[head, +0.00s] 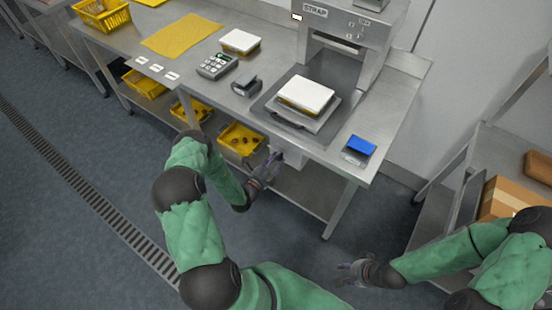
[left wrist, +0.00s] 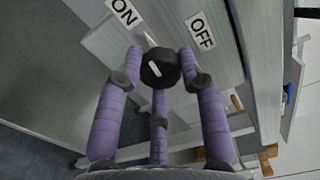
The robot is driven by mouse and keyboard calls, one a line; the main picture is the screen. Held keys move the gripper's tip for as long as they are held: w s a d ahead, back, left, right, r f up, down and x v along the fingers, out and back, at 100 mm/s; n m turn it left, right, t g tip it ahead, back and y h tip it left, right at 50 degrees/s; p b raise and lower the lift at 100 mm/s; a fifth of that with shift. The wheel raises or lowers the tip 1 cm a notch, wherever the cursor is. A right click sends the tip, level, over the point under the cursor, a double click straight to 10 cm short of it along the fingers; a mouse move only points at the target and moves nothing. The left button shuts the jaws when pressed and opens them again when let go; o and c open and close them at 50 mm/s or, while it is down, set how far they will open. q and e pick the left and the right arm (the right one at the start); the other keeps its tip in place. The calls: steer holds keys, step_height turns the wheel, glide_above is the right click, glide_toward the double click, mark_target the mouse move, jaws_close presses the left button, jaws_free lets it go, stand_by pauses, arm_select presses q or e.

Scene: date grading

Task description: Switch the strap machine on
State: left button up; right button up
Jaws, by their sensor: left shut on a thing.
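The strap machine (head: 362,52), a grey metal housing labelled STRAP, stands at the back right of the steel table. In the left wrist view a black round knob (left wrist: 160,68) with a white mark sits on a grey panel (left wrist: 110,45) between an ON label (left wrist: 124,11) and an OFF label (left wrist: 202,33). My left gripper (head: 274,162) is at the table's front edge, low by its underside. In the left wrist view its purple fingers (left wrist: 160,85) are shut on the knob. The head view does not show the knob. My right gripper (head: 350,271) is open and empty above the floor.
A white-lidded yellow tray (head: 306,93) sits before the machine. A scale (head: 217,66), a small dark device (head: 246,86) and a blue pad (head: 361,146) are on the table. Yellow crates (head: 240,139) stand on the shelf below. A cardboard box (head: 512,196) is at right.

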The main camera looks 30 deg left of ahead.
arm_select(q)
steer(key=shift+s+d+f+n, duration=0.1)
steer(key=shift+d+f+n, duration=0.05)
steer(key=shift+d+n, duration=0.3)
steer(key=shift+a, duration=0.1)
steer(key=o, duration=1.1)
steer(key=shift+a, duration=0.1)
steer(key=shift+a, duration=0.1)
steer(key=s, duration=1.2)
steer(key=shift+a, duration=0.4)
steer(key=shift+w+d, duration=0.1)
